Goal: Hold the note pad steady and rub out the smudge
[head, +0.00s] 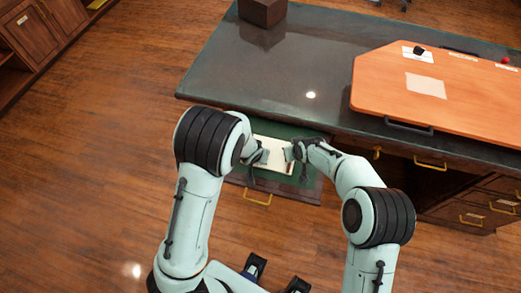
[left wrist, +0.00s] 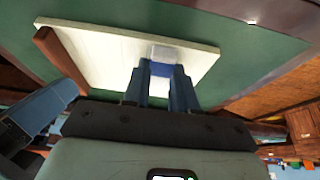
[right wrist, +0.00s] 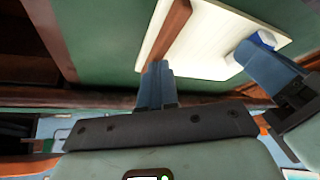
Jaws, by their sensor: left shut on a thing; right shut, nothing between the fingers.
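The cream note pad (head: 275,150) lies in an open green-lined drawer. A brown strip (right wrist: 168,32) runs along one edge of it. My left gripper (left wrist: 157,72) is shut on a white eraser with a blue sleeve (left wrist: 165,53), held at the pad's face; the eraser also shows in the right wrist view (right wrist: 263,40). My right gripper (right wrist: 158,68) is shut and empty, its tips at the brown strip; I cannot tell whether they press on it. In the head view my left gripper (head: 262,157) and right gripper (head: 289,153) partly cover the pad. I see no smudge.
The drawer (head: 255,195) sticks out below a dark desk top (head: 270,75). An orange board (head: 450,95) with paper sheets (head: 425,85) and small items lies on the desk at right. A brown box (head: 262,12) stands at its back. The desk's left part is clear.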

